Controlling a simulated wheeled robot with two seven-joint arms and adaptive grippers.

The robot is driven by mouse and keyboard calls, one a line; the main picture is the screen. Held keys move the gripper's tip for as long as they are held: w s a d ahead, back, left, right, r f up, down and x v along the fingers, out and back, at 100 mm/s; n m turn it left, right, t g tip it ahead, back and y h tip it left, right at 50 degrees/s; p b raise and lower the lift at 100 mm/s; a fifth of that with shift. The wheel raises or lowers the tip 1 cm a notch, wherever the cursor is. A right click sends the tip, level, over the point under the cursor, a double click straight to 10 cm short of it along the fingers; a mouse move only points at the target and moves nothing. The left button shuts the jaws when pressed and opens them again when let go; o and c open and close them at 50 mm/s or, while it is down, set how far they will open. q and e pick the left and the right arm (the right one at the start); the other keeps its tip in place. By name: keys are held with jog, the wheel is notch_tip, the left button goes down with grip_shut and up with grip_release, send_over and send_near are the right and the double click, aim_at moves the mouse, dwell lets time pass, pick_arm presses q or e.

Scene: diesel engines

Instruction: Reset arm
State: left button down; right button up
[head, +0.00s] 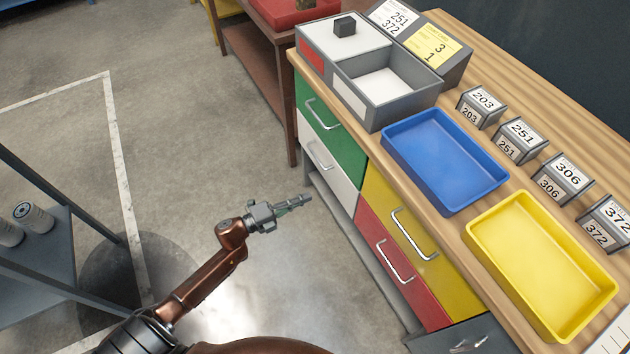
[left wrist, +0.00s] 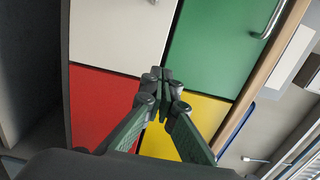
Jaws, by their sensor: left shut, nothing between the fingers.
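My left gripper (head: 304,201) is in the middle of the head view, at the end of my copper-coloured arm. It is in free air in front of the drawer cabinet, below the worktop's level in the picture. In the left wrist view its fingertips (left wrist: 161,76) meet, with nothing between them. Behind them are a white, a green, a red and a yellow drawer front. My right gripper does not show in either view.
A wooden worktop (head: 455,118) carries a blue tray (head: 449,196), a yellow tray (head: 485,262), a grey two-part box (head: 385,110) and several numbered blocks. Metal drawer handles (head: 397,262) stick out from the cabinet. A grey shelf (head: 60,262) stands at left. Open floor lies between.

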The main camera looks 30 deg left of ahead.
pick_arm(q)
jog(key=shift+f, duration=0.1)
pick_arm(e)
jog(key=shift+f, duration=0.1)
